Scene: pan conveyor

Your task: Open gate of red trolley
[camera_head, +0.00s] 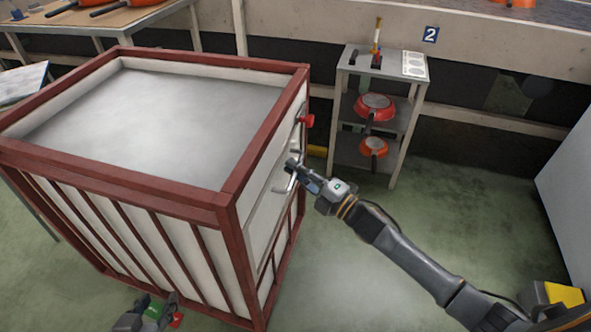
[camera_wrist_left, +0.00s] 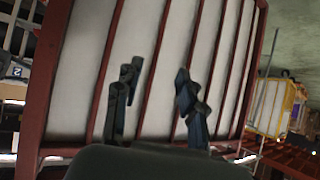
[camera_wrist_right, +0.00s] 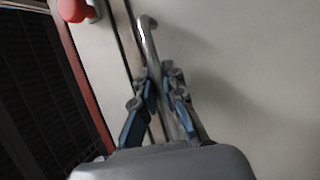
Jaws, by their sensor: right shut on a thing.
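The red trolley (camera_head: 215,207) is a large box with a dark red frame and white panels, at the left of the head view. Its gate (camera_head: 275,190) is on the right side and carries a metal bar handle (camera_wrist_right: 149,42). A red knob (camera_head: 307,120) sits near the gate's upper far edge; it also shows in the right wrist view (camera_wrist_right: 74,9). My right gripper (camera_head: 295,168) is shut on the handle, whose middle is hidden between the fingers. My left gripper (camera_wrist_left: 152,88) is open and empty, in front of the trolley's slatted near side.
A small grey shelf stand (camera_head: 350,100) with red pans (camera_head: 374,107) stands behind the gate side. A wooden table (camera_head: 105,20) is at the back left, and a pale cabinet (camera_head: 570,190) at the right edge. The green floor right of the trolley is mostly clear.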

